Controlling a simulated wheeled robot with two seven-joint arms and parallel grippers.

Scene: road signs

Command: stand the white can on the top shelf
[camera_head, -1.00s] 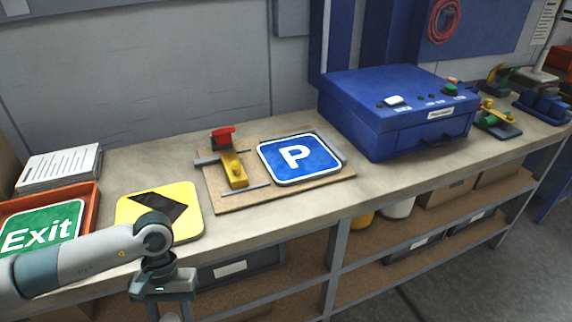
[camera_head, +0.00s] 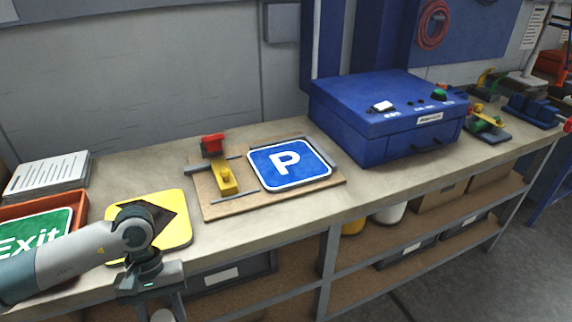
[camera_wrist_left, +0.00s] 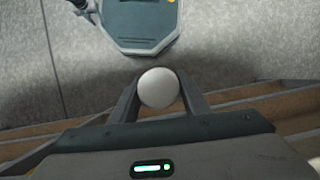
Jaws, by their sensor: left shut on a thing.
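My left gripper (camera_head: 162,305) is low in front of the bench's near edge, at the bottom left of the head view. It is shut on a white can, whose round pale top (camera_wrist_left: 158,88) shows between the two fingers in the left wrist view. In the head view only a bit of the white can (camera_head: 162,316) shows at the bottom edge. The brown shelf boards (camera_head: 425,228) run under the bench top. My right gripper is in neither view.
Grey bins (camera_head: 235,272) and cardboard boxes (camera_head: 440,194) fill parts of the shelves, with a metal post (camera_head: 328,265) between bays. The bench top holds a parking sign (camera_head: 288,164), a yellow sign (camera_head: 176,218), and a blue case (camera_head: 385,125). In the wrist view, shelf boards (camera_wrist_left: 240,102) lie close beside my gripper.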

